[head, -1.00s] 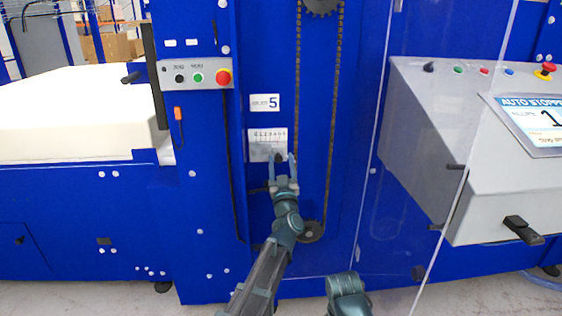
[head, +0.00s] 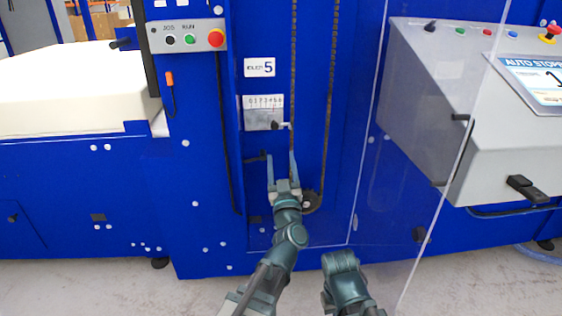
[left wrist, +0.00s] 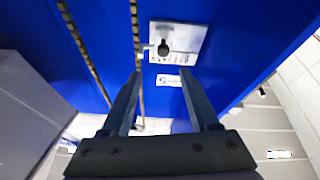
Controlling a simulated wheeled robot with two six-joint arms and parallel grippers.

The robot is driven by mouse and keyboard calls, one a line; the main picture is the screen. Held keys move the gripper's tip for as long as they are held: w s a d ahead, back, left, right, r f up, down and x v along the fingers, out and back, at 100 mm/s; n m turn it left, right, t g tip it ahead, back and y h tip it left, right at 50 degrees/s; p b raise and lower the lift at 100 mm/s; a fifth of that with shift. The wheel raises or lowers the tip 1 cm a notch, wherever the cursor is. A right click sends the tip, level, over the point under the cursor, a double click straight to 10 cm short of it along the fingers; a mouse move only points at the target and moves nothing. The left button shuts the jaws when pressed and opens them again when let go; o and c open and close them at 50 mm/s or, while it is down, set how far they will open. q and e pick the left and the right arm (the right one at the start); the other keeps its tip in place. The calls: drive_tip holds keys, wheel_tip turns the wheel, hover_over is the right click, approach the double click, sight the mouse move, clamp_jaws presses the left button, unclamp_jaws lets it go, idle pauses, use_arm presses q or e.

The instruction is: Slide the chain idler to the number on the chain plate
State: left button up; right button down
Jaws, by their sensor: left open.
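The chain plate (head: 259,67) is a small white label on the blue panel that shows a 5. Below it is a white scale plate (head: 257,115) with a row of digits from 0 upward. The chain idler (head: 276,125) is a dark knob with a pale bar reaching right toward the chain. It sits low on the scale, near its right end; I cannot tell its exact mark. My left gripper (head: 281,157) is open and empty, just below the idler and apart from it. The left wrist view shows the idler (left wrist: 164,48) beyond the fingertips (left wrist: 160,72).
A chain (head: 331,80) runs in two vertical strands right of the scale, around a lower sprocket (head: 312,201). A dark handle (head: 255,158) is left of my gripper. A clear panel and a grey console (head: 420,100) stand right. A button box (head: 187,38) is upper left.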

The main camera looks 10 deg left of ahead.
sight(276, 128)
use_arm(q)
drive_tip(key=p+x, duration=0.1)
drive_tip(key=x, duration=0.3)
drive_tip(key=p+x, duration=0.2)
drive_tip(key=x, duration=0.3)
drive_tip(key=p+x, duration=0.2)
drive_tip(key=x, duration=0.3)
drive_tip(key=shift+s+a, duration=0.1)
drive_tip(key=shift+a, duration=0.25)
clamp_jaws()
drive_tip(key=shift+d, duration=0.1)
idle(1.2)
